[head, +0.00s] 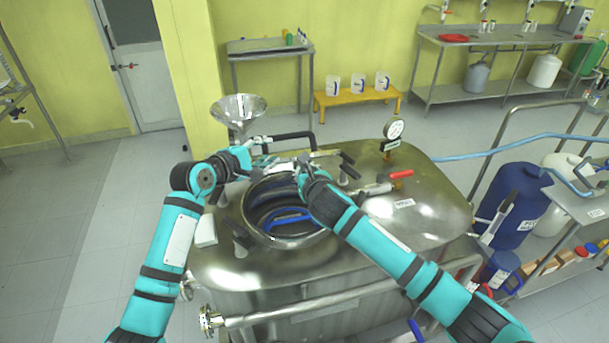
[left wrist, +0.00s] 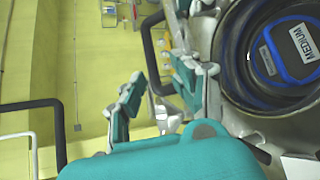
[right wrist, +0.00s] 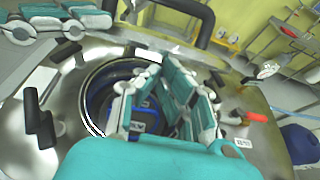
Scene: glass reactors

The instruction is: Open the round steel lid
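The steel vessel (head: 430,208) has a round opening (head: 250,222) in its top that appears uncovered. Its dark inside and a blue item (head: 285,220) show; the left wrist view shows a blue object (left wrist: 285,55) labelled MEDIUM there. I cannot make out the steel lid clearly; a black bar handle (head: 285,138) stands behind the opening. My left gripper (head: 268,162) is at the opening's back edge; in the left wrist view its fingers (left wrist: 158,85) are apart and empty. My right gripper (right wrist: 158,75) is over the opening, fingers slightly apart, with nothing clearly between them.
A steel funnel (head: 238,108) stands behind left. A gauge (head: 393,129) and a red-handled valve (head: 400,174) stand on the right of the vessel top. Black clamp knobs surround the opening. Blue drums (head: 515,200) stand at right. The floor at left is clear.

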